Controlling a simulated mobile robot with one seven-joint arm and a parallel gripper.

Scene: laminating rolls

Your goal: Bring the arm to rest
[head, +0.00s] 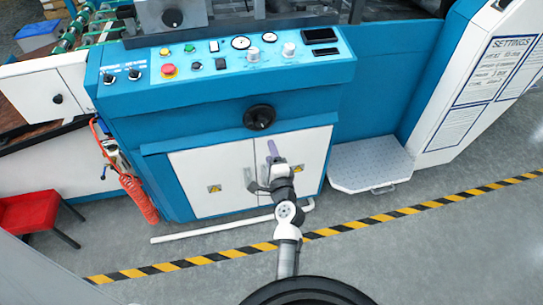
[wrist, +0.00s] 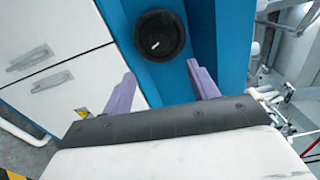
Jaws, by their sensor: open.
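My gripper (wrist: 163,88) is open in the wrist view, with its two purple fingers spread apart and nothing between them. In the head view my gripper (head: 262,160) is in front of the white cabinet doors, below the black handwheel. My arm reaches forward and is partly bent. The black handwheel (wrist: 160,36) shows beyond the fingertips in the wrist view, apart from them. The handwheel (head: 259,117) also shows in the head view on the blue machine front.
The blue laminating machine (head: 230,85) has a control panel with an emergency stop (head: 168,70). A grey step plate (head: 370,164) juts out at right. A red stool (head: 29,212) and a coiled red hose (head: 139,198) are at left. Yellow-black tape (head: 215,256) crosses the floor.

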